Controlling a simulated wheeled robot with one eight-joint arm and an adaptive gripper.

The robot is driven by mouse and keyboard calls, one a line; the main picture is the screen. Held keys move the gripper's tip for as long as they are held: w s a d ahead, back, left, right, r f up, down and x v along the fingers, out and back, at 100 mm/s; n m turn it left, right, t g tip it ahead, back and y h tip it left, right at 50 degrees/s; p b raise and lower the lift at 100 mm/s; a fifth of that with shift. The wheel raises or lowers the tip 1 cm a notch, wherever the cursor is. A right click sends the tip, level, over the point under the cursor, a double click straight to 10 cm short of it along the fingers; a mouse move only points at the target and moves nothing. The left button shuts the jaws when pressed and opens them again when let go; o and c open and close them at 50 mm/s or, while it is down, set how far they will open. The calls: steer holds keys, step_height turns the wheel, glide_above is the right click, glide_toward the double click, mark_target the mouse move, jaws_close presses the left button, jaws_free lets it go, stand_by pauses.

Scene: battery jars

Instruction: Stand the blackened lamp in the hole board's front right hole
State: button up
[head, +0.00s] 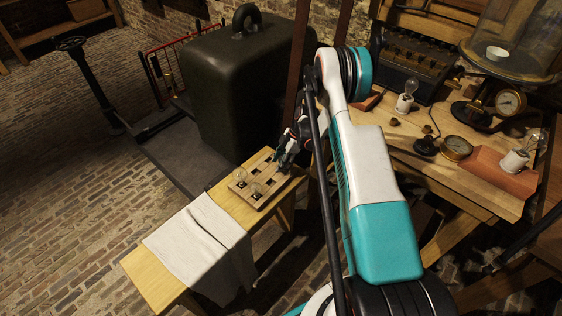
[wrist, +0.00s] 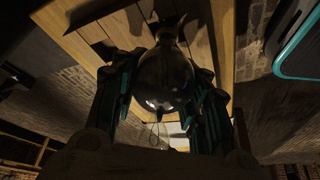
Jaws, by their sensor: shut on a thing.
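My gripper (head: 284,158) is over the back right part of the wooden hole board (head: 267,198), which lies on a low bench. In the wrist view my gripper (wrist: 160,84) is shut on the blackened lamp (wrist: 164,76), a dark, glossy glass bulb between the two fingers. In the head view the lamp cannot be told apart from the dark fingers. Two clear glass lamps stand in the board, one (head: 240,174) on the left and one (head: 256,190) nearer the front. Some square holes look empty. Whether the held lamp touches the board cannot be told.
A pale cloth (head: 203,245) hangs over the low bench (head: 150,262) left of the board. A large dark green case (head: 235,85) stands behind. On the right, a workbench (head: 430,165) bears gauges (head: 457,147), a lamp in a white holder (head: 405,102) and a glass dome (head: 515,40).

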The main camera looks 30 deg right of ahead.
steer(key=o, duration=1.3)
steer(key=shift+o, duration=0.2)
